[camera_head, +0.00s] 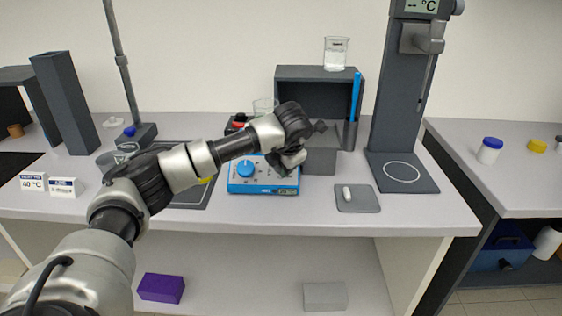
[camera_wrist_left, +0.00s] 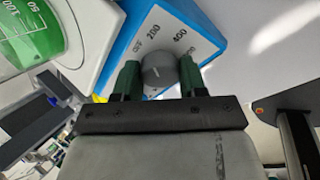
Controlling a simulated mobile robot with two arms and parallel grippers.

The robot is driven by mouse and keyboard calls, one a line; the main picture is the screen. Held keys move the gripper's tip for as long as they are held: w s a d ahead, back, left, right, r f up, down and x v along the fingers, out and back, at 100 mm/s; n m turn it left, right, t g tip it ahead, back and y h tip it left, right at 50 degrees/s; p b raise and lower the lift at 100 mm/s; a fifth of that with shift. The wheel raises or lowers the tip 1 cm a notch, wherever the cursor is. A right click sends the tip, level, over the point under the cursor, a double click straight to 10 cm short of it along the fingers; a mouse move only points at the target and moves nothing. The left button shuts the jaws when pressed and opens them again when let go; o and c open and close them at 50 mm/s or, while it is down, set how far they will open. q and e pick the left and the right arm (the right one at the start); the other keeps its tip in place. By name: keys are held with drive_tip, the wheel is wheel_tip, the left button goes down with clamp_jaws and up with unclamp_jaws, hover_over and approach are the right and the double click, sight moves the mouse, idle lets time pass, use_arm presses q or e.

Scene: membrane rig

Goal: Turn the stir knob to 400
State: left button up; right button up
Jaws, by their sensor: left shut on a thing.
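The blue stirrer box (camera_head: 236,186) stands on the bench in the head view, and a corner of it (camera_wrist_left: 205,30) shows in the left wrist view. The grey stir knob (camera_wrist_left: 158,70) sits on its white panel, with OFF, 200, 400 and a partly hidden higher mark around it. A short light line shows on the knob, but I cannot tell which mark it points to. My left gripper (camera_head: 287,171) is over the right part of the box and hides this knob in the head view. In the wrist view its green fingers (camera_wrist_left: 158,82) are shut on the knob's two sides.
A grey pad with a white piece (camera_head: 347,193) lies to the right. A tall dark stand (camera_head: 400,110) is behind it. A green-filled beaker (camera_wrist_left: 28,32) is close by in the wrist view.

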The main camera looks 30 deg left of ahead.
use_arm(q)
drive_tip(key=m+y, duration=0.1)
drive_tip(key=m, duration=0.4)
drive_tip(key=shift+d+t, duration=0.1)
drive_tip(key=shift+t, duration=0.2)
drive_tip(key=shift+m+t+y, duration=0.3)
drive_tip(key=shift+m, duration=2.1)
drive_tip(key=o, duration=0.9)
drive_tip(key=shift+s, duration=0.1)
drive_tip(key=b+v, duration=0.1)
drive_tip(key=v, duration=1)
drive_tip(key=shift+f, duration=0.1)
